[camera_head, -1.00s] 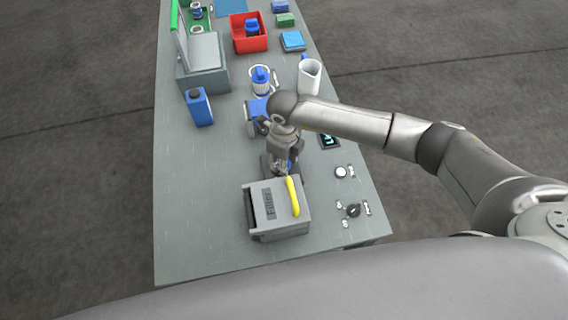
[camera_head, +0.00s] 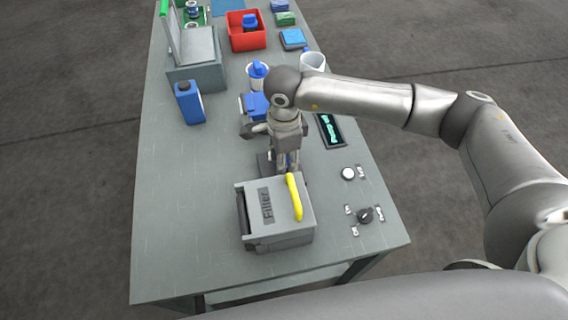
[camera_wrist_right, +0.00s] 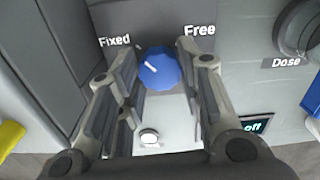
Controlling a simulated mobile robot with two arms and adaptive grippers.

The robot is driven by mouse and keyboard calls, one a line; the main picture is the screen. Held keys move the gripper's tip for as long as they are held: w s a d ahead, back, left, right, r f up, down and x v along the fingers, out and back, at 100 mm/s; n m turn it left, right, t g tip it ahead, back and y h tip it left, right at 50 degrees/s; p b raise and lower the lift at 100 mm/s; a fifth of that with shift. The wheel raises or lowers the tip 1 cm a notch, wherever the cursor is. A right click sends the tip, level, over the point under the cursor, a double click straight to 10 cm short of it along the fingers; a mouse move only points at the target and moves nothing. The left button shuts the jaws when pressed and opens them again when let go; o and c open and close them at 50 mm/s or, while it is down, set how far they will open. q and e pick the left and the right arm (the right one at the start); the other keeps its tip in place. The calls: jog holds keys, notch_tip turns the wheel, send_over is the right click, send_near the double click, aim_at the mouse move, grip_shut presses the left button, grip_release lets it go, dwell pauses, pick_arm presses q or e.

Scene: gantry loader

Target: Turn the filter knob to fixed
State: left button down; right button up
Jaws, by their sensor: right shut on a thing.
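The blue filter knob (camera_wrist_right: 158,68) shows in the right wrist view, with a white pointer line on its face. The word "Fixed" is printed to its upper left and "Free" to its upper right. The pointer lies on the left part of the face; I cannot tell whether it lines up with a label. My right gripper (camera_wrist_right: 160,62) is shut on the knob, one finger on each side. In the head view my right gripper (camera_head: 286,163) points down just behind the grey box marked "Filter" (camera_head: 275,235), and largely hides the knob. My left gripper is out of view.
The Filter box has a yellow handle (camera_head: 294,197). To its right are a white button (camera_head: 348,174), a black knob (camera_head: 365,215) and a small display (camera_head: 331,130). A blue canister (camera_head: 190,104) and a red bin (camera_head: 247,42) stand farther back. The bench's left front is clear.

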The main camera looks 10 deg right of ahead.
jog(key=shift+n+b, duration=0.65)
jog(key=shift+n, duration=0.05)
jog(key=o, duration=1)
jog(key=shift+o, duration=0.2)
notch_tip(320, 180, up, 12)
dwell(0.3)
